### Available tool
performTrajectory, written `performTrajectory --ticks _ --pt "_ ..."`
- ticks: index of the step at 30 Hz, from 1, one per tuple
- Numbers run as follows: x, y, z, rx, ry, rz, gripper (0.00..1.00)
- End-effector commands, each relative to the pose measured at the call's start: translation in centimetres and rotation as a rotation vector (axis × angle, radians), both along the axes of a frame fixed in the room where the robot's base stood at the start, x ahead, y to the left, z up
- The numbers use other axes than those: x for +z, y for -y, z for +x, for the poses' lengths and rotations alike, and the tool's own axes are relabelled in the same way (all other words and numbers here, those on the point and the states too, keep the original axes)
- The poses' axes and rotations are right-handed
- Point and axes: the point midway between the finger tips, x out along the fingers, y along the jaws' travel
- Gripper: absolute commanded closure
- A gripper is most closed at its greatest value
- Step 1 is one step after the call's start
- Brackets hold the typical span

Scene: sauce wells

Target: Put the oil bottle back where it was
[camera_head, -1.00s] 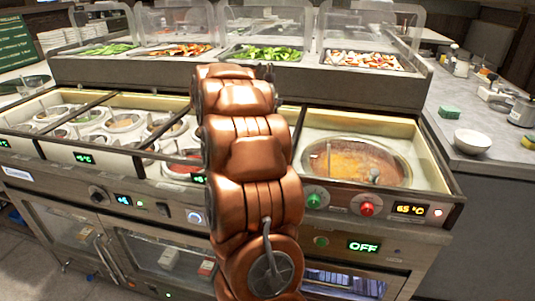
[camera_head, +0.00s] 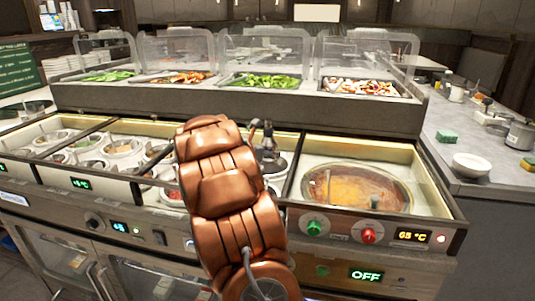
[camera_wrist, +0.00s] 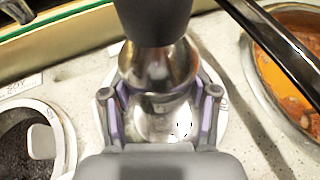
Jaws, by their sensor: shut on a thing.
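The oil bottle (camera_wrist: 152,68) has a shiny metal body and a black top. In the wrist view it stands between the two fingers of my gripper (camera_wrist: 158,118), which is shut on it. A pale round rim (camera_wrist: 225,112) shows behind and beside the bottle; I cannot tell whether the base touches the surface. In the head view the dark bottle (camera_head: 268,146) shows just right of my arm, over the counter between the small wells and the large soup well. My arm hides part of the gripper there.
A large soup well (camera_head: 355,187) lies right of the bottle. A black handle (camera_wrist: 280,45) slants across its edge in the wrist view. A white-rimmed well with dark contents (camera_wrist: 25,140) is at left. Clear-covered vegetable trays (camera_head: 262,82) stand behind.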

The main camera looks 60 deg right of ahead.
Motion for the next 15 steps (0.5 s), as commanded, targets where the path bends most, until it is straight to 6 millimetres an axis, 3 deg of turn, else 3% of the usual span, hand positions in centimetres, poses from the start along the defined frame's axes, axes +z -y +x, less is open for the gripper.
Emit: performTrajectory --ticks 14,15 --pt "-0.33 -0.02 0.06 0.001 0.002 0.0 0.86" --pt "-0.2 -0.01 0.04 0.001 0.001 0.0 0.37"
